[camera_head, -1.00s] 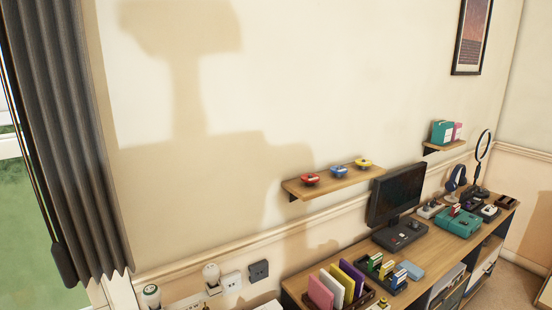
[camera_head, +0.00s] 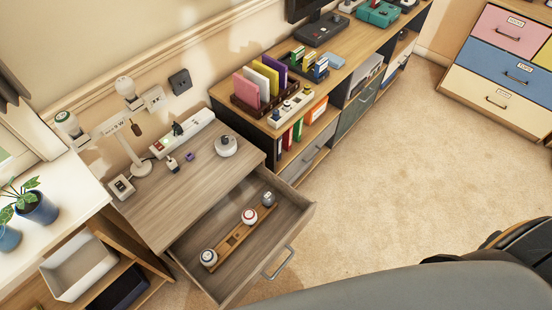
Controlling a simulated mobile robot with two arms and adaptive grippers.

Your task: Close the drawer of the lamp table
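The lamp table (camera_head: 200,192) is a low grey-brown wooden table against the wall at the left of the head view. Its drawer (camera_head: 300,222) is pulled well out toward the lower right, with a metal handle (camera_head: 279,263) on its front. Inside lies a wooden holder (camera_head: 236,240) with several round items on it. A white lamp (camera_head: 128,143), a power strip (camera_head: 183,134) and a round white device (camera_head: 226,145) stand on the tabletop. Neither gripper is in view.
A long desk (camera_head: 350,50) with folders and a monitor runs along the wall beyond the table. A white shelf with plants (camera_head: 37,207) stands at the left. A coloured chest of drawers (camera_head: 505,65) is at the far right. Carpet (camera_head: 390,180) is open in the middle. A dark grey curved surface (camera_head: 420,290) fills the bottom right.

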